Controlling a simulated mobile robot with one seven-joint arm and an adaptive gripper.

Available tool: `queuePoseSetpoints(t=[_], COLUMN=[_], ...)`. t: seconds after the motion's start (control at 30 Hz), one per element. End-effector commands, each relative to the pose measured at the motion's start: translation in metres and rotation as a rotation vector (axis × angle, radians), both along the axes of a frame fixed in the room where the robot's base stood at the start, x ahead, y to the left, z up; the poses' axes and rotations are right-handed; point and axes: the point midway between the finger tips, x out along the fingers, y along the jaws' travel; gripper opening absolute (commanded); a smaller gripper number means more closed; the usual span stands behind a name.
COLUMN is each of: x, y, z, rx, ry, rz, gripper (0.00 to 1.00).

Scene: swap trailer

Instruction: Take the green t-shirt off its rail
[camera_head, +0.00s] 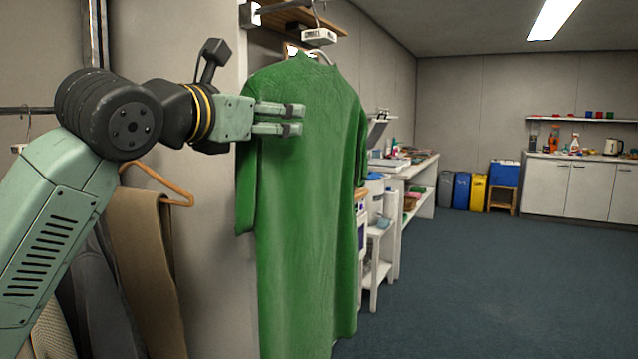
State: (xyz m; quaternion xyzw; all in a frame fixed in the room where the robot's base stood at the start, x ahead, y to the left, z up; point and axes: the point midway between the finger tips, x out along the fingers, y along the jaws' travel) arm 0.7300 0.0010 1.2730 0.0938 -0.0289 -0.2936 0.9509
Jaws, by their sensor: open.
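The green t-shirt (310,200) hangs on a hanger (320,55) in the middle of the view. A white tag block (318,37) sits at the hanger's neck, below its hook. The hook goes up toward a short rail bracket (250,14) at the top; where it rests is cut off by the frame edge. My gripper (292,120) comes in from the left, its two fingers level and a small gap apart. It is open, in front of the shirt's upper left part. I cannot tell whether the fingertips touch the cloth.
Brown and dark garments (148,270) hang at the left, one on a wooden hanger (160,185). A wall panel (210,220) stands behind my arm. White shelving (410,190) lies behind the shirt. Coloured bins (478,191) and a counter (575,187) are far right. The blue floor (480,290) is clear.

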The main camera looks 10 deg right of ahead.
Motion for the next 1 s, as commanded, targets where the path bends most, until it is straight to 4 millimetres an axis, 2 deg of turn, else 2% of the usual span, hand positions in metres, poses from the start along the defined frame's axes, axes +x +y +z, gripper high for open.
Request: queuePoseSetpoints(t=[0.07,1.0], x=[-0.0001,-0.0005], y=[0.0002,-0.0001], z=[-0.0003,-0.0002], rx=[0.000,0.000], ry=[0.000,0.000], rz=[0.000,-0.001], gripper=[0.63,0.01])
